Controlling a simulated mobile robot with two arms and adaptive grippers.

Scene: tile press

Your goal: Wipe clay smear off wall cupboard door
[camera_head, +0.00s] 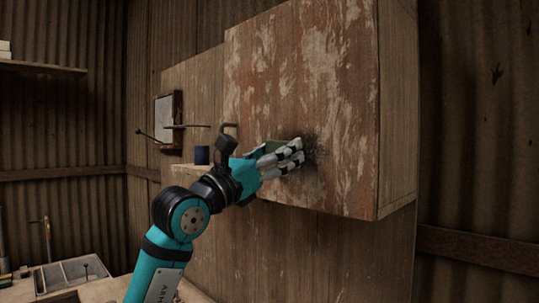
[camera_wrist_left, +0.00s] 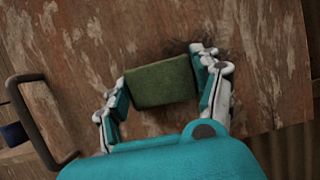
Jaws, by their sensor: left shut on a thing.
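The wall cupboard door (camera_head: 270,75) is worn wood with flaking pale patches, and it fills the upper middle of the head view. A dark smear (camera_head: 316,150) is on its lower right part. My left gripper (camera_head: 284,156) is at the door, just left of the smear, and partly covers it. In the left wrist view the gripper (camera_wrist_left: 160,92) is shut on a green sponge-like block (camera_wrist_left: 161,84), with a finger at each end. The block is against or very near the door; exact contact cannot be told. Some dark smear (camera_wrist_left: 222,47) shows beside the right finger. My right gripper is not in view.
A dark bar handle (camera_wrist_left: 38,120) sticks out at the door's left side. A dark blue cup (camera_head: 202,155) stands on a ledge behind the gripper. A framed panel (camera_head: 168,118) hangs farther left. A divided tray (camera_head: 72,272) is on the bench at lower left.

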